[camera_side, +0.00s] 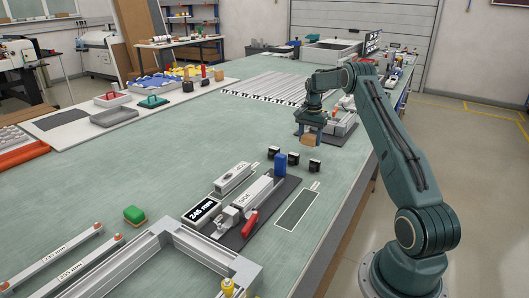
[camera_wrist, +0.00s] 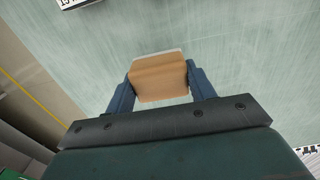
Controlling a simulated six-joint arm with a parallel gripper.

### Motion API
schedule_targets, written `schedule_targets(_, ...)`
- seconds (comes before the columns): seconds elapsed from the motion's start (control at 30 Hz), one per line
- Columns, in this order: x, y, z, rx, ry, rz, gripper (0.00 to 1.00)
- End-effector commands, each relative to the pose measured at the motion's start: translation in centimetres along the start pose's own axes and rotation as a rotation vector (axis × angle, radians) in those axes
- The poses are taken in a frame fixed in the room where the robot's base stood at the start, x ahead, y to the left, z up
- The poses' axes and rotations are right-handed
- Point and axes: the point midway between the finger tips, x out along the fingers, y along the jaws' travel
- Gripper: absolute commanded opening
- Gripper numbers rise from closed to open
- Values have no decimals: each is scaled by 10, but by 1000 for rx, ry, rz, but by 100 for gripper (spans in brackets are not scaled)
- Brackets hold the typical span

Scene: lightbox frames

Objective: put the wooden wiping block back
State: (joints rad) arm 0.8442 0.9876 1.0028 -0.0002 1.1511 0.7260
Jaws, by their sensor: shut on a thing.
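The wooden wiping block (camera_side: 308,139) is held between the fingers of my gripper (camera_side: 308,131) in the side view, above the bench and to the right of its middle. In the wrist view the tan block (camera_wrist: 158,78) sits between the two blue fingers of my gripper (camera_wrist: 160,85), with a pale strip along its far edge. My gripper is shut on it. Open green bench surface shows beyond the block in the wrist view. I cannot tell the exact height above the bench.
Several small black blocks (camera_side: 293,158) stand on the bench near my gripper. A grey fixture (camera_side: 262,195) with a blue block (camera_side: 280,164) and red handle lies closer. A dark outlined rectangle (camera_side: 297,211) lies beside it.

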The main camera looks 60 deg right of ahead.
Motion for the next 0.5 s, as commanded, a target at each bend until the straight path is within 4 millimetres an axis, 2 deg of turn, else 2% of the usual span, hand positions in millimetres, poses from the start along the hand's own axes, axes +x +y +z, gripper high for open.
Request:
schedule_targets(0.2,29,0,0,0,-1,1,33)
schedule_targets(0.5,36,0,0,0,0,0,33)
